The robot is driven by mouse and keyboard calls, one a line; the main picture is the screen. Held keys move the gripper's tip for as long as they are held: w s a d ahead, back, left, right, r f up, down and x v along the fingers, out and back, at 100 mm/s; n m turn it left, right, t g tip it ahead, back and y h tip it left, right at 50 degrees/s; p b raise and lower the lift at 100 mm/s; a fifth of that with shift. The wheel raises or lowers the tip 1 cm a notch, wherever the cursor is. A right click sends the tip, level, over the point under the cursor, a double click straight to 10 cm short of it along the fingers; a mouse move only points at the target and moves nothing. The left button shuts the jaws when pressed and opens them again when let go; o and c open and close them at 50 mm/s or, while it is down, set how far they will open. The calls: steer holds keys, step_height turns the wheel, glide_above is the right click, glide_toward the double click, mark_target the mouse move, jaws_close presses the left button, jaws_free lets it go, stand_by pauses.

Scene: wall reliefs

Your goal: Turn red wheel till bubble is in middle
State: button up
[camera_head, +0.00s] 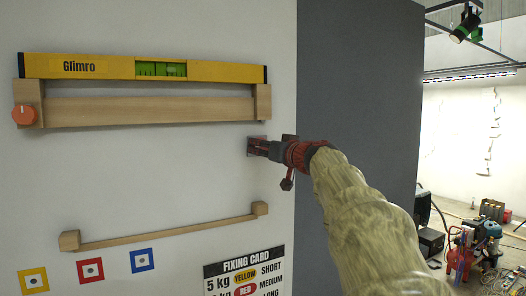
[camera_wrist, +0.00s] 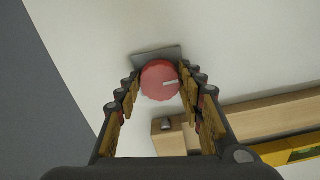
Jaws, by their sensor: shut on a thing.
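The red wheel (camera_wrist: 159,80), with a white mark pointing right, sits on a grey wall plate (camera_wrist: 157,55) between the fingers of my gripper (camera_wrist: 158,88). My gripper is shut on it. In the head view, my gripper (camera_head: 259,147) reaches the small plate (camera_head: 256,138) below the right end of a wooden shelf (camera_head: 150,110); its fingers mostly hide the wheel there. The yellow spirit level (camera_head: 100,68) lies on the shelf's end blocks. Its green vial (camera_head: 160,69) shows dark lines, but I cannot make out the bubble's place.
An orange knob (camera_head: 25,115) with a white mark is on the shelf's left block. Below are a thin wooden rail (camera_head: 165,230), several coloured square markers (camera_head: 90,270) and a fixing card (camera_head: 245,272).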

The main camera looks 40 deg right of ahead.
steer(key=shift+r+m+b, duration=0.1)
steer(key=shift+m+b, duration=0.25)
steer(key=shift+m, duration=8.65)
steer(key=o, duration=1.2)
steer(key=shift+c, duration=0.2)
steer(key=shift+s, duration=0.1)
steer(key=v, duration=1.1)
steer(key=shift+s, duration=0.35)
